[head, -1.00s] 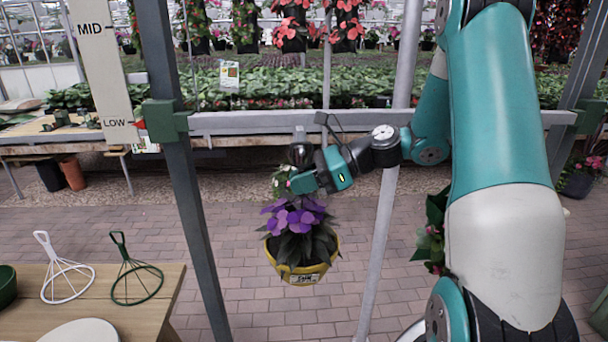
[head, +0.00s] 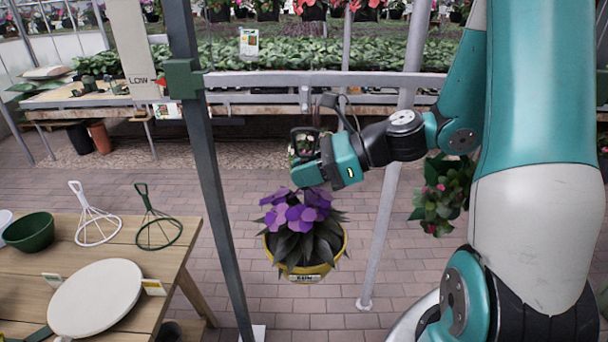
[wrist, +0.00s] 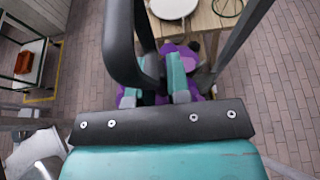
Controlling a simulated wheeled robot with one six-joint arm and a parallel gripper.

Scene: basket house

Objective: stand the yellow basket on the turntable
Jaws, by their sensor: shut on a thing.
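The yellow basket (head: 330,265) holds purple flowers and dark leaves and has a small label on its front. It hangs in the air below my gripper (head: 312,178) in the head view, to the right of a grey post. In the wrist view, my gripper (wrist: 168,92) is shut, with the purple flowers (wrist: 205,72) below it; the exact grip point is hidden. The turntable (head: 95,298), a round cream disc, lies bare on the wooden table at the lower left. It also shows at the top of the wrist view (wrist: 172,8).
The grey post (head: 207,180) stands between the basket and the wooden table (head: 185,240). A green bowl (head: 30,232), a white wire hanger (head: 95,222) and a green wire hanger (head: 156,228) are behind the turntable. Another flowering plant (head: 437,195) hangs right of the basket.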

